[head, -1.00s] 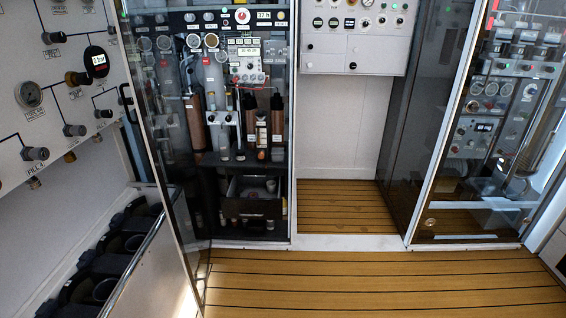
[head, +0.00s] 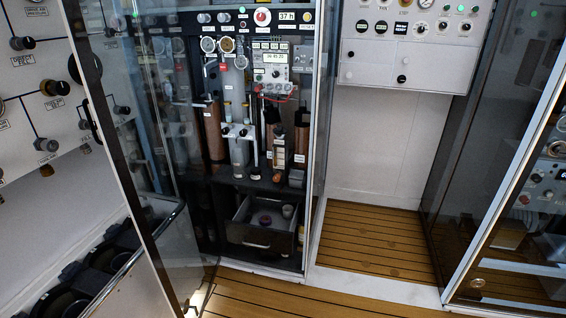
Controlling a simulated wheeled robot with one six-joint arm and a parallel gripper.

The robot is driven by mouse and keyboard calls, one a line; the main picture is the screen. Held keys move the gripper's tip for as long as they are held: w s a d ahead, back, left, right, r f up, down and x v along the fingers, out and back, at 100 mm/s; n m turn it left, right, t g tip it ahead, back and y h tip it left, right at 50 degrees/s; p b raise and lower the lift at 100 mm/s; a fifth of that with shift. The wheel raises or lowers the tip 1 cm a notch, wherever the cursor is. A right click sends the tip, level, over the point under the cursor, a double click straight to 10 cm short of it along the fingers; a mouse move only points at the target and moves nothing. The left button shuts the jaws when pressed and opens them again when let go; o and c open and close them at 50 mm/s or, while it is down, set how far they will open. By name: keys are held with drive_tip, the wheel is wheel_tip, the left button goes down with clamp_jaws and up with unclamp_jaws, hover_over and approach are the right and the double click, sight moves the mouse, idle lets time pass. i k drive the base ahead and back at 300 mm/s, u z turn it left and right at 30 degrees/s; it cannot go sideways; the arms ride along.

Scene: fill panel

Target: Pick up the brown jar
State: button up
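I cannot tell for sure which object is the brown jar. An open drawer (head: 257,238) low in the middle cabinet holds small round containers. One is a dark purplish round piece (head: 265,219), and another is a small greyish-brown one (head: 287,211) near the drawer's right side. Higher in the cabinet stand tall brown cylinders, one at the left (head: 214,132) and one at the right (head: 301,143). My gripper is not in view.
A glass door (head: 125,160) with a dark frame stands open at the cabinet's left. Black items sit in a railed bin (head: 95,270) at the lower left. A second glass-fronted cabinet (head: 525,215) is at the right. The wooden floor (head: 375,243) between the cabinets is clear.

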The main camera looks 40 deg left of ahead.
sight(256, 175)
drive_tip(key=u, duration=0.15)
drive_tip(key=i, duration=1.95)
drive_tip(key=u, duration=1)
drive_tip(key=i, duration=0.95)
drive_tip(key=u, duration=1.65)
drive_tip(key=i, duration=0.6)
drive_tip(key=u, duration=0.45)
